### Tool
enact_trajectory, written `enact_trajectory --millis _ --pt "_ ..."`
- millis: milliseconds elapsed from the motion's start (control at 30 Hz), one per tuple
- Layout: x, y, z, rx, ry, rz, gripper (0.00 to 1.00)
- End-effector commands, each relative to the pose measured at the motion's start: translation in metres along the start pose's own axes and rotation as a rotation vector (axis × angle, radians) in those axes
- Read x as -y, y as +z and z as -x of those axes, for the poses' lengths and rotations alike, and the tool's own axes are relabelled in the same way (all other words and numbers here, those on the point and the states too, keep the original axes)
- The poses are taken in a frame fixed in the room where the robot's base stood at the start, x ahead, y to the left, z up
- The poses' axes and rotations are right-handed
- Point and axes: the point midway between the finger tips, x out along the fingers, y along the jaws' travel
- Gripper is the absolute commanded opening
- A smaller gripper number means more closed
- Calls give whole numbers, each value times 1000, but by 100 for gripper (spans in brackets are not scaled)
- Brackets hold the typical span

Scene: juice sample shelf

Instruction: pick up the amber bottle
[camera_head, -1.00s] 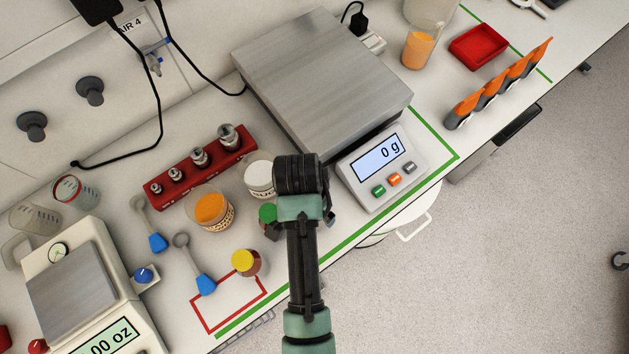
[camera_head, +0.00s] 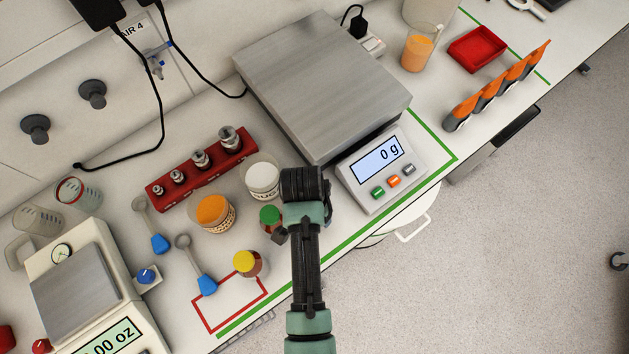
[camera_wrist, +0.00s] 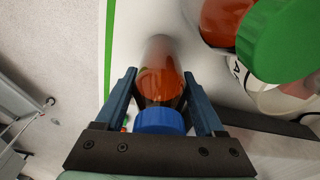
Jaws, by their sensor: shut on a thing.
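An amber bottle with a blue cap (camera_wrist: 160,122) stands between the two fingers of my gripper (camera_wrist: 160,80) in the wrist view. The fingers are shut on its sides. In the head view my gripper (camera_head: 303,187) points down beside the large scale, and my wrist hides this bottle. A green-capped amber bottle (camera_head: 270,216) stands just left of my gripper; it also shows close by at the upper right of the wrist view (camera_wrist: 285,42). A yellow-capped amber bottle (camera_head: 247,263) stands farther to the lower left. I cannot tell whether the held bottle touches the bench.
A white tub (camera_head: 263,181) is close to the left of my gripper. The large scale (camera_head: 325,80) reads 0 g at the upper right. An orange-filled jar (camera_head: 215,214), blue-handled spoons (camera_head: 206,286) and a red weight block (camera_head: 202,169) lie left. The bench edge is to the right.

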Motion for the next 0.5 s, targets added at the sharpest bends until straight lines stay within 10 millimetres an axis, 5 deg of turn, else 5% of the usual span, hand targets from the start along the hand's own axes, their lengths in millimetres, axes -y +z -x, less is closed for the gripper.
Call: enact_trajectory --millis 133,500 --pt "0 0 0 0 0 0 0" --pt "1 -2 11 -3 -3 -1 0"
